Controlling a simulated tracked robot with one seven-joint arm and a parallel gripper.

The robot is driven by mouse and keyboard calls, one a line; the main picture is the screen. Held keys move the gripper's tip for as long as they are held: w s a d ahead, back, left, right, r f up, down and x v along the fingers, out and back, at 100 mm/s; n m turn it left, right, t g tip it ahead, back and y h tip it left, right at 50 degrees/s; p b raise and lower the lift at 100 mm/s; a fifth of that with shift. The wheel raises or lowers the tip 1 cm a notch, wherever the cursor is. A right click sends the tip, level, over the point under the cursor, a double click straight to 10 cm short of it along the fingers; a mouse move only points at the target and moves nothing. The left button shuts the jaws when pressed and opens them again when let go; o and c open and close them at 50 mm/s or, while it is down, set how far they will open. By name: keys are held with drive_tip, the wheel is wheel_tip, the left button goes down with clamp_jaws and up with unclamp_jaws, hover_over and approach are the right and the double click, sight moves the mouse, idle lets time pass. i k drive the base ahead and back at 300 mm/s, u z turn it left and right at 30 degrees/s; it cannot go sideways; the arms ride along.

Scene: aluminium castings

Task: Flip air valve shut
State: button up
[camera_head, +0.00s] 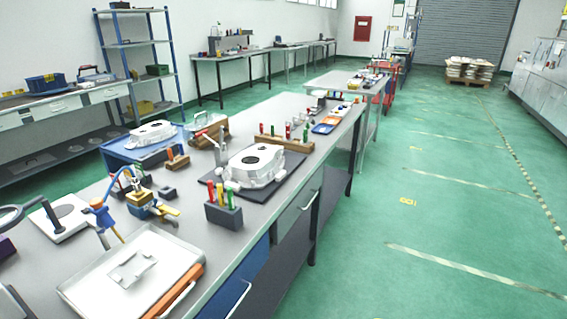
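No part is clearly recognisable as the air valve. A small yellow and dark fitting (146,205) stands on the near workbench, left of centre, with a flat yellow piece sticking out to its right. It may be the valve, but its lever position is too small to tell. Just left of it is a blue and orange tool (100,212) with a thin yellow-blue line running from it. My gripper is not in view.
On the near bench (268,216) are a silver casting (257,165) on a dark mat, a grey holder (223,213) with coloured handles, and a pale metal case (125,278) in front. Another casting (152,132) sits on a blue box. Green floor at right is clear.

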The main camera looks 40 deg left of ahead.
sight(161, 204)
drive_tip(key=i, duration=1.55)
drive_tip(key=u, duration=3.55)
drive_tip(key=i, duration=1.05)
drive_tip(key=z, duration=0.3)
